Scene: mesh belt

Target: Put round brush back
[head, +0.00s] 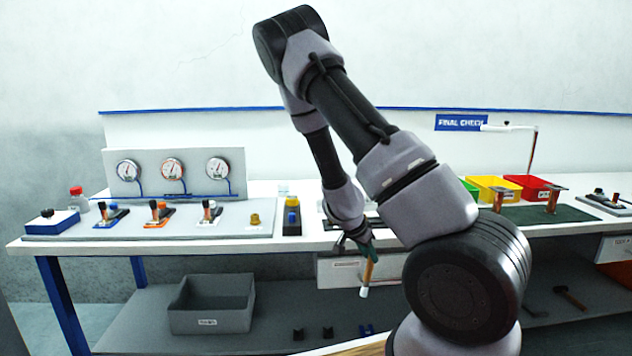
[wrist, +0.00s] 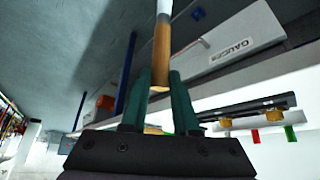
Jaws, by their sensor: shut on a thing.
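The round brush has a wooden handle (head: 369,270) and a white end (head: 364,292) that points down, slightly tilted, in the head view. My gripper (head: 366,248) is shut on its handle and holds it in front of the bench's front edge. In the wrist view the brush (wrist: 161,55) runs away from between the green fingers of my gripper (wrist: 157,88), with the pale end cut off at the top. The handle's other end shows between the fingers. My arm hides part of the bench behind it, and I cannot make out a holder for the brush.
The white bench (head: 300,236) carries a gauge panel (head: 175,174), several small fixtures, and yellow (head: 492,188) and red (head: 534,187) bins. A drawer front (head: 340,272) is close behind the brush. A grey crate (head: 212,303) stands on the lower shelf.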

